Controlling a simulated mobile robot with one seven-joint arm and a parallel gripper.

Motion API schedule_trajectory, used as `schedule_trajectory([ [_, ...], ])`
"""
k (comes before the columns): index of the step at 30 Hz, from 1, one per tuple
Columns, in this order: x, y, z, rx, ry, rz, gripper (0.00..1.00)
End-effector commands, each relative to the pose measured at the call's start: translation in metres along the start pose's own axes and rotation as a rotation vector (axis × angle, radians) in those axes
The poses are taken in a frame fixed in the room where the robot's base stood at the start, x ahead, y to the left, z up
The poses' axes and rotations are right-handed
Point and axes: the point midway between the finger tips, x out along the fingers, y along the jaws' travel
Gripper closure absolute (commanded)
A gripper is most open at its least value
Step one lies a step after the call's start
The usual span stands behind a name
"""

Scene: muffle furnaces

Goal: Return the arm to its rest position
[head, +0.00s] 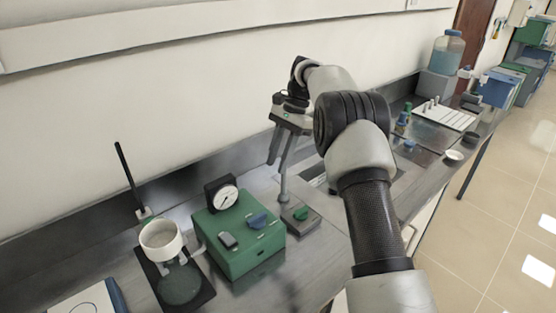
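My arm reaches from the lower right up over the bench. My gripper (277,163) hangs at the arm's end, fingers pointing down, above the bench near the wall. Its two fingers look apart, with a narrow gap and nothing seen held between them. An upright grey post on a base with a green knob (301,214) stands just below and behind the fingers in the picture. I cannot tell whether the gripper touches it.
A green box with a dial (240,240) and a stand with a white cup (161,239) are on the bench at left. At right are a white rack (444,115), a blue-tinted jar (447,52) and small dishes. The tiled floor (510,200) at right is clear.

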Motion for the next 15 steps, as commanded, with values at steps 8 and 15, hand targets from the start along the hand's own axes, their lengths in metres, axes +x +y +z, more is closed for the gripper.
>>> schedule_trajectory([
  [8, -0.023, 0.007, 0.011, -0.041, 0.033, -0.019, 0.70],
  [15, -0.097, 0.058, 0.062, -0.236, 0.188, -0.079, 0.70],
])
